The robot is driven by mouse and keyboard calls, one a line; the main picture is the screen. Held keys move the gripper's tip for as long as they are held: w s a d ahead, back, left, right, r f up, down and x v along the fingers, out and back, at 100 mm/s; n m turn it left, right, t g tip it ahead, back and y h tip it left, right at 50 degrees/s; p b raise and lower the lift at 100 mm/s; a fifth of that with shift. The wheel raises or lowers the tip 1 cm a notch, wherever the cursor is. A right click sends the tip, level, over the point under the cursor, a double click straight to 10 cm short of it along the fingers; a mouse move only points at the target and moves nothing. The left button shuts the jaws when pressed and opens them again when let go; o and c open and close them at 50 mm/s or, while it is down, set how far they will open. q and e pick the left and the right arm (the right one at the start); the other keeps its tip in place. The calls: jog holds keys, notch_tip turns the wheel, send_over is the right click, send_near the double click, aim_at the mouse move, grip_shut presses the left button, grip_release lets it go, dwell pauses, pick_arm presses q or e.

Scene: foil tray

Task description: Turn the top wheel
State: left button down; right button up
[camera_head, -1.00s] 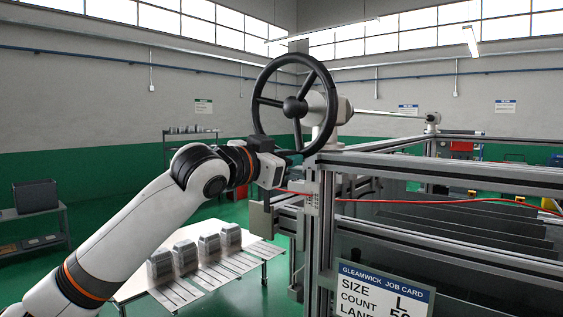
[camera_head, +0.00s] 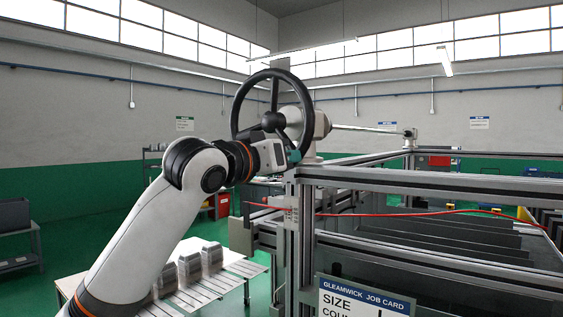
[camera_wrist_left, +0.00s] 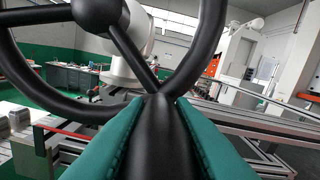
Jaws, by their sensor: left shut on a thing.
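The top wheel (camera_head: 237,93) is a black three-spoke handwheel with a round hub, mounted on a light housing (camera_head: 318,122) above the metal frame. My left gripper (camera_head: 294,156) is at the lower right of the rim in the head view. In the left wrist view, its green fingers (camera_wrist_left: 165,120) are shut on a black grip part (camera_wrist_left: 163,140) of the wheel, where a spoke meets the rim. This part points toward the camera. The wheel's hub (camera_wrist_left: 97,12) shows at the top left there. My right gripper is not in view.
A thin shaft (camera_head: 365,129) runs right from the housing. Frame rails (camera_head: 420,182) and a red cable (camera_head: 400,213) lie to the right and below. A job card (camera_head: 365,298) hangs in front. A table (camera_head: 235,285) with several grey trays (camera_head: 210,258) stands lower left.

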pick_arm(q)
jog(key=shift+a+r, duration=0.1)
jog(key=shift+r, duration=0.15)
jog(key=c, duration=1.4)
grip_release()
jog(key=shift+o, duration=0.7)
jog(key=shift+f, duration=0.15)
jog(key=shift+s+a+f+b, duration=0.15)
jog(key=shift+s+b, duration=0.05)
jog(key=shift+b, duration=0.1)
jog(key=b+v, duration=0.6)
jog(key=v, duration=0.5)
jog(key=shift+a+b, duration=0.15)
jog(key=shift+b, duration=0.15)
jog(key=shift+s+r, duration=0.1)
jog(key=shift+r, duration=0.1)
